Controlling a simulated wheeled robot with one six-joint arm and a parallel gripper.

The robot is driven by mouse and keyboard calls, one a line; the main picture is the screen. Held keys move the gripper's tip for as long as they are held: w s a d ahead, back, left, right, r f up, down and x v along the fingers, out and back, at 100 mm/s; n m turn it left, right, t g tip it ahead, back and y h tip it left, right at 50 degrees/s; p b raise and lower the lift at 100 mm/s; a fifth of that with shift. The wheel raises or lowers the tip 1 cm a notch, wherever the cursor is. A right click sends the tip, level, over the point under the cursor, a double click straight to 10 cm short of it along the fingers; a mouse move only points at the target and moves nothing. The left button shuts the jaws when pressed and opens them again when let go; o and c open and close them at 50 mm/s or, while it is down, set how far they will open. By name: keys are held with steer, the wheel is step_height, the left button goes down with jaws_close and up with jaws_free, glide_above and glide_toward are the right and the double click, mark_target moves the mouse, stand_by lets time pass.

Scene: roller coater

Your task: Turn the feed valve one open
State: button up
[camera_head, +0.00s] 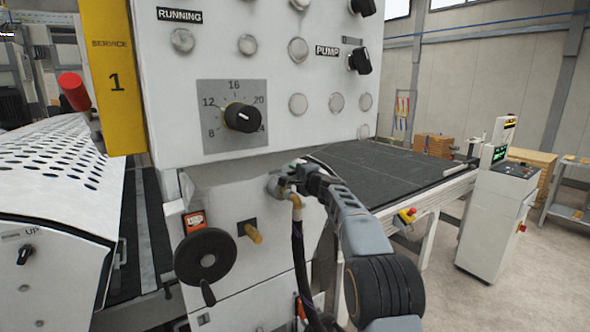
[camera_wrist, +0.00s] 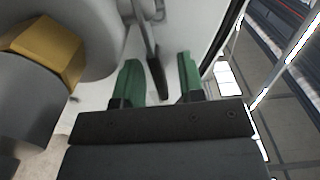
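A pipe valve with a brass fitting and a dark hose (camera_head: 296,201) is on the machine's front, below the control panel. No label on it is readable, so I cannot tell its number. My gripper (camera_head: 296,181) is right at this valve in the head view and hides part of it. In the wrist view, the two green fingertips of my gripper (camera_wrist: 160,80) stand apart. A dark, flat lever (camera_wrist: 155,68) hangs between them, with a gap visible on each side. A large brass nut (camera_wrist: 48,47) is at the upper left.
A black handwheel (camera_head: 206,257) and a brass-coloured handle (camera_head: 251,232) stick out left of the valve. The control panel (camera_head: 190,70) with knobs overhangs above. A dark conveyor table (camera_head: 385,174) is to the right; open floor lies beyond.

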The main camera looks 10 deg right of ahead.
steer(key=shift+w, duration=0.1)
jaws_close()
stand_by(0.4)
